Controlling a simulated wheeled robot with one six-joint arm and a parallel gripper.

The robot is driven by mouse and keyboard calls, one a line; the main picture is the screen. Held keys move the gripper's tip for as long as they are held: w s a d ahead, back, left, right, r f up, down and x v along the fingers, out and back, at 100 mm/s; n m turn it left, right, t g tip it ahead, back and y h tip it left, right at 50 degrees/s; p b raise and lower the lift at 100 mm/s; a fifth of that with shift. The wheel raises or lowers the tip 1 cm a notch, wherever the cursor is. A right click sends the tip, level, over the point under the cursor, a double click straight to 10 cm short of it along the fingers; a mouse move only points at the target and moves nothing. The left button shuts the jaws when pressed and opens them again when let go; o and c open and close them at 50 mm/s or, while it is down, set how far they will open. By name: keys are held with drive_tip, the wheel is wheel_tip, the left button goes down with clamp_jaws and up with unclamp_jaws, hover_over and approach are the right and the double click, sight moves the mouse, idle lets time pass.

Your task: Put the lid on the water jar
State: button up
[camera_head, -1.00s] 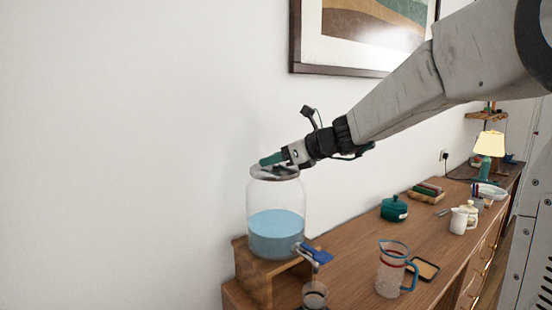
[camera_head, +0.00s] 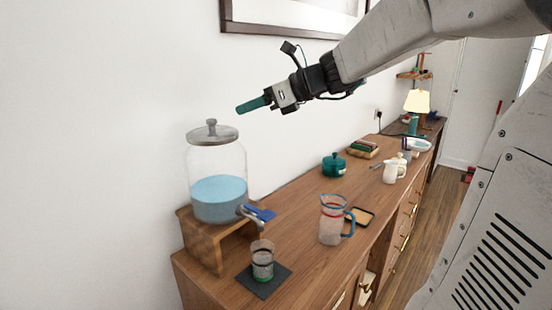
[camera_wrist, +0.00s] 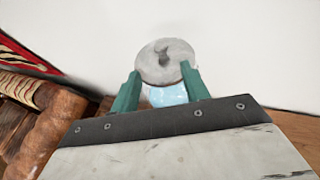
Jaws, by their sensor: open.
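The water jar (camera_head: 218,172) is a clear glass dispenser with blue water in its lower half and a blue-handled tap. It stands upright on a wooden stand (camera_head: 205,242). The grey lid (camera_head: 212,133) with a round knob sits on the jar's mouth and looks level. My gripper (camera_head: 252,104) is above and to the right of the lid, apart from it. In the wrist view my gripper (camera_wrist: 158,92) has its two green fingers spread with nothing between them. The lid (camera_wrist: 166,62) shows beyond the fingertips, with the jar (camera_wrist: 168,96) below it.
A glass (camera_head: 262,260) stands on a dark coaster (camera_head: 264,281) in front of the stand. A pitcher (camera_head: 331,220), a teal pot (camera_head: 334,165) and a cream jug (camera_head: 395,171) stand farther right on the wooden sideboard (camera_head: 290,205). The white wall is close behind the jar.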

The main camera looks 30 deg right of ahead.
drive_tip(key=s+a+f+n+g+h, duration=0.1)
drive_tip(key=s+a+f+n+g, duration=0.25)
drive_tip(key=s+n, duration=0.3)
drive_tip(key=s+a+f+n+g+h, duration=0.1)
drive_tip(key=s+a+f+n+g, duration=0.1)
drive_tip(key=s+a+f+n, duration=0.4)
drive_tip(key=s+d+f+n+g+h, duration=0.1)
drive_tip(key=s+d+f+n+h, duration=0.1)
drive_tip(key=s+n, duration=0.5)
drive_tip(key=s+d+f+n+g+h, duration=0.2)
drive_tip(key=s+d+f+n+h, duration=0.1)
drive_tip(key=s+f+n, duration=0.3)
drive_tip(key=s+n+h, duration=0.1)
drive_tip(key=s+n, duration=0.1)
drive_tip(key=s, duration=0.2)
drive_tip(key=shift+d+h, duration=0.2)
drive_tip(key=shift+h, duration=0.2)
